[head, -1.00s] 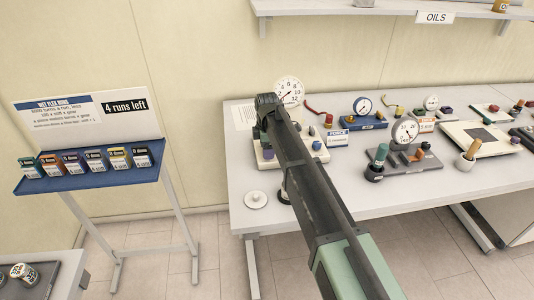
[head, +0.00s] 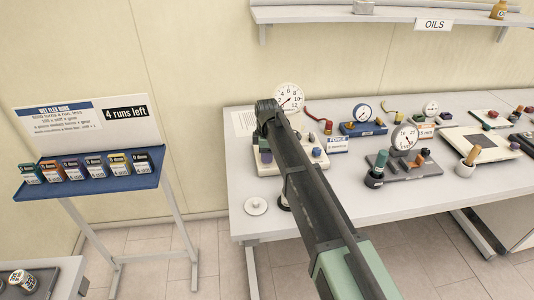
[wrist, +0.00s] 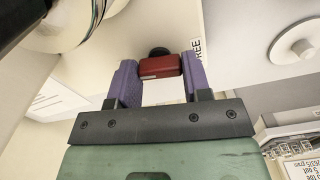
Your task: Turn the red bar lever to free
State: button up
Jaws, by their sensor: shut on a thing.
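The red bar lever (wrist: 160,67) is in the wrist view, between the two purple fingers of my gripper (wrist: 157,72). The fingers are shut on its two ends. A dark round pivot shows just behind the bar, on a pale plate. A label reading "REE" (wrist: 197,57), its first letter hidden, stands right beside the right finger. In the head view my arm covers the lever and my gripper. Only part of the pale base (head: 267,168) under the arm shows there, on the bench.
A dial gauge (head: 289,97) stands behind the arm's end. A white round disc (head: 256,206) lies at the bench's front left. A blue-based gauge (head: 362,128) and a grey-based gauge (head: 404,166) stand to the right. A blue card rack (head: 90,182) is left of the bench.

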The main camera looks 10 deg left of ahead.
jog(key=m, duration=1.2)
jog(key=shift+m, duration=2.1)
jog(key=o, duration=0.9)
